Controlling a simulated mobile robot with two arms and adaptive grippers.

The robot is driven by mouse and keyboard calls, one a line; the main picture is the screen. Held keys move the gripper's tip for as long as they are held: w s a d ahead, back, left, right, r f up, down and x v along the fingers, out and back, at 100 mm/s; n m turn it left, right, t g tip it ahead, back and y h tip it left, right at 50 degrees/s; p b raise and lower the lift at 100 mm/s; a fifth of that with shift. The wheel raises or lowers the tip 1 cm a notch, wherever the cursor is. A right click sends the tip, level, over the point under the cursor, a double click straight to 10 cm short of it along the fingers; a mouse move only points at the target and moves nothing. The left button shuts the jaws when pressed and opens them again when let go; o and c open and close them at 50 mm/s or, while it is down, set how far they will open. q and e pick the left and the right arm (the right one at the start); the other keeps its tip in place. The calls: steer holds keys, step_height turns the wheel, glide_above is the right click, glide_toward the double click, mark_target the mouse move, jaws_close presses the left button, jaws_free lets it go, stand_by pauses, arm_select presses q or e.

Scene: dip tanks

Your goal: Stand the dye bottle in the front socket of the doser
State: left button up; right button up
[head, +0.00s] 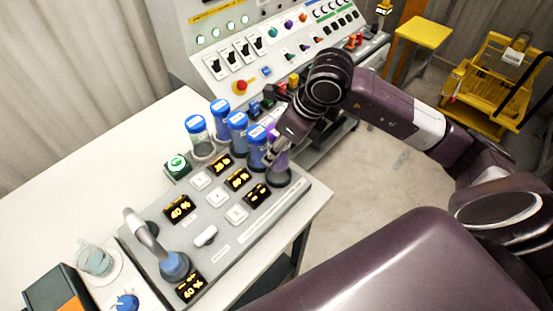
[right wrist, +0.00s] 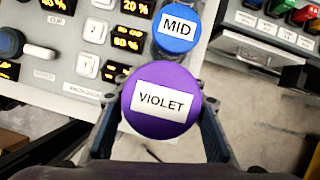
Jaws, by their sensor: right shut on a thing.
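The dye bottle has a violet cap labelled VIOLET, seen from above in the right wrist view (right wrist: 161,101). My right gripper (right wrist: 161,125) is shut on it, with one finger on each side. In the head view the bottle (head: 281,158) is partly hidden by my right gripper (head: 278,140). It looks upright, with its lower part at the dark front socket (head: 279,179) of the grey doser (head: 225,238). Whether it rests on the socket's floor cannot be told. My left gripper is not in view.
Several blue-capped bottles stand behind, the nearest labelled MID (right wrist: 176,28) close to the violet cap. A control console (head: 225,65) stands behind the table. A spout (head: 146,232) and a glass beaker (head: 95,260) are at the left. The white table's left part is clear.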

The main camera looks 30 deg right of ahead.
mark_target(276, 163)
step_height(276, 163, down, 5)
steer(key=shift+r+p, duration=0.1)
steer(key=shift+p, duration=0.35)
steer(key=shift+f, duration=0.45)
steer(key=shift+f, duration=0.1)
steer(key=o, duration=1.3)
steer(key=shift+o, duration=0.2)
